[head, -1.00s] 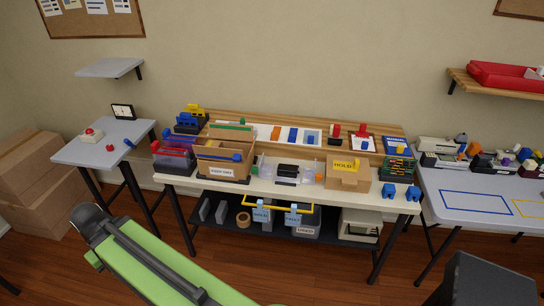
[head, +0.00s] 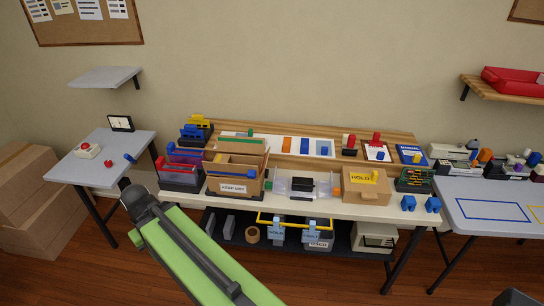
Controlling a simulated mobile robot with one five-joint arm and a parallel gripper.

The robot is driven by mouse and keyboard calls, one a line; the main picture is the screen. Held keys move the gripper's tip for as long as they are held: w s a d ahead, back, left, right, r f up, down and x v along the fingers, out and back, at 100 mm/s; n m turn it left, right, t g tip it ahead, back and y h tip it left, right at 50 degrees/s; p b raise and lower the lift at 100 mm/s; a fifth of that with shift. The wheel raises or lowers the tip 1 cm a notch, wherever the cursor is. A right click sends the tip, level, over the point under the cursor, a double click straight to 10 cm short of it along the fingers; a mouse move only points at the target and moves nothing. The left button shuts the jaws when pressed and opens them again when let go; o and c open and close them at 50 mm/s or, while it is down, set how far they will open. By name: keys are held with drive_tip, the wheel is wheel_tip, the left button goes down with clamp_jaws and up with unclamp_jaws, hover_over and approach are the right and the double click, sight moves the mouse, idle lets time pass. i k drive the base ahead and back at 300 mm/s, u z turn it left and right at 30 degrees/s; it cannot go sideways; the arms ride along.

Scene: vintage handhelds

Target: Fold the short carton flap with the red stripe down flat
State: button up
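The open cardboard carton (head: 209,183), with a "KEEP DRY" label on its front, stands on the left part of the white-topped bench. A tall flap with a green stripe (head: 240,141) stands up at its back. A flap with a blue stripe (head: 232,174) stands at its front. The short flap with the red stripe cannot be told apart clearly at this size. My green arm reaches across the lower left, in front of the bench, with no part seen touching the carton. My gripper cannot be made out in the head view.
Left of the carton is a dark rack (head: 179,181) with coloured parts. To its right are a clear tray (head: 281,185) and a "HOLD" box (head: 366,191). A grey side table (head: 84,172) stands left, and another table (head: 465,197) stands right.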

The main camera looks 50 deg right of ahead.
sight(264, 164)
drive_tip(key=z, duration=0.3)
drive_tip(key=i, duration=0.95)
drive_tip(key=u, duration=0.25)
